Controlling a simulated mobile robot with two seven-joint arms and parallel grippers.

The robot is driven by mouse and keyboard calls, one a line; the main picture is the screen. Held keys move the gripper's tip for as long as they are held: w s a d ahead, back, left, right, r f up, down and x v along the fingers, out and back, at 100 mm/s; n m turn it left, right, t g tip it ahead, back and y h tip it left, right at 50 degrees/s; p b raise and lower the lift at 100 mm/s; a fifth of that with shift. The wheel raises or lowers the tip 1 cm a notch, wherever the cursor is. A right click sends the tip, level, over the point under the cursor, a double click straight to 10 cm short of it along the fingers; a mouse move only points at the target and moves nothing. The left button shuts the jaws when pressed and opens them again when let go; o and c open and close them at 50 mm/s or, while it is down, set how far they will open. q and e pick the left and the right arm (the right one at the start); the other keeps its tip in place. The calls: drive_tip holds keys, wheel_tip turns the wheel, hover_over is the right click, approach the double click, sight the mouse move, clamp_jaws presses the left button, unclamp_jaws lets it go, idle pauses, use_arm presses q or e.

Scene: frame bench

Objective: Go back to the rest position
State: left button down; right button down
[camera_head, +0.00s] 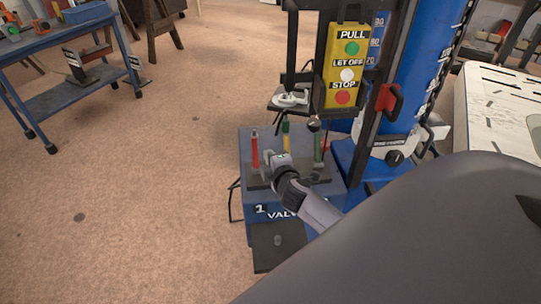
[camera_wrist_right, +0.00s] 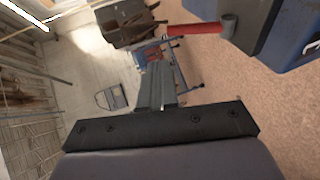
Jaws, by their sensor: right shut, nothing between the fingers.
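My right gripper (camera_head: 266,172) is in front of the blue valve box (camera_head: 262,213), close to the base of its red lever (camera_head: 254,150). Its fingers are shut together and empty. In the right wrist view the shut fingers (camera_wrist_right: 158,68) point up the picture, and the red lever (camera_wrist_right: 197,29) lies beyond and to the right, apart from them. The red lever stands upright in the head view. My right arm covers the lower right of the head view. My left gripper is not in view.
Above hangs a yellow button panel (camera_head: 345,68), beside a blue column (camera_head: 415,70). A blue cart (camera_head: 60,40) stands at upper left. The floor on the left is clear.

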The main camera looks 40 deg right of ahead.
idle(0.6)
drive_tip(key=s+a+f+m+g+y, duration=0.1)
drive_tip(key=s+a+f+m+y, duration=0.2)
drive_tip(key=s+a, duration=0.6)
drive_tip(key=s+a+f+m+g+y, duration=0.2)
drive_tip(key=s+a+f+m+y, duration=0.2)
drive_tip(key=s+a+m, duration=0.4)
drive_tip(key=s+f, duration=0.1)
drive_tip(key=s, duration=0.5)
drive_tip(key=shift+s+a+f+g, duration=0.3)
drive_tip(key=shift+s+a, duration=0.1)
